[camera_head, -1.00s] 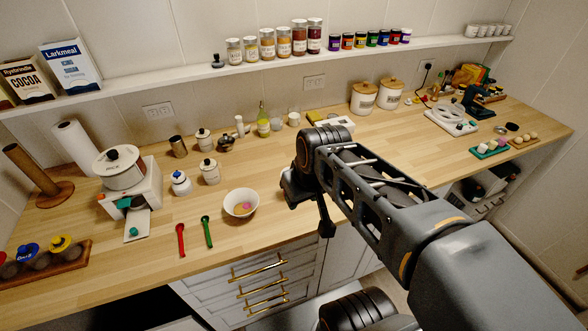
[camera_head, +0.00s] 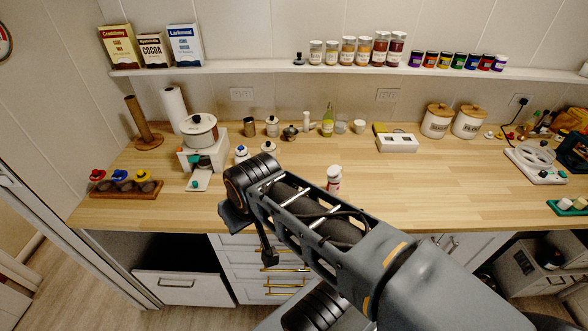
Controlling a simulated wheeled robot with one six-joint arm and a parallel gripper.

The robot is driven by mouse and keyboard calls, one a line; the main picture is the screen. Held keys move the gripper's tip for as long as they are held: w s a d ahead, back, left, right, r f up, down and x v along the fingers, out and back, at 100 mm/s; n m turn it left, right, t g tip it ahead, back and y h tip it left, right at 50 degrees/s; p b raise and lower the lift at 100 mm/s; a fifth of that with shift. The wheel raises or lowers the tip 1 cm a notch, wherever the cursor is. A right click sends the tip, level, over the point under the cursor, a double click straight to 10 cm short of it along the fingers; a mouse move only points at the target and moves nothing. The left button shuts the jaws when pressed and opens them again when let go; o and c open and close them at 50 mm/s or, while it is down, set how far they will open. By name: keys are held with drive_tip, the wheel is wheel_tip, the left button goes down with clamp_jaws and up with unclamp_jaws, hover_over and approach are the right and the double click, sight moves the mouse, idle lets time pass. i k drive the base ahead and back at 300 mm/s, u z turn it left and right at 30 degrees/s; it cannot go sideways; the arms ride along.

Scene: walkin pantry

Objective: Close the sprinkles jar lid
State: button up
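A small jar (camera_head: 333,178) with a reddish label and a pale top stands on the wooden counter, just right of my arm. It may be the sprinkles jar, but its label is too small to read. I cannot tell whether its lid is closed, and no loose lid is clearly visible. My arm reaches from the lower right over the counter's front edge. My gripper (camera_head: 266,256) is at the far end, mostly hidden by the wrist, left of and nearer than this jar. Its fingers cannot be made out, and no held object shows.
Behind my arm are white lidded jars (camera_head: 272,126) and a white appliance with a pot (camera_head: 200,135). A white box (camera_head: 397,143) and wooden-lidded canisters (camera_head: 437,121) stand farther right. A wall shelf (camera_head: 340,68) holds several spice jars. The counter's right middle is clear.

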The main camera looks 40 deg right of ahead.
sight(333, 170)
drive_tip(key=u, duration=0.85)
drive_tip(key=k, duration=1)
drive_tip(key=z, duration=1.6)
drive_tip(key=i, duration=0.5)
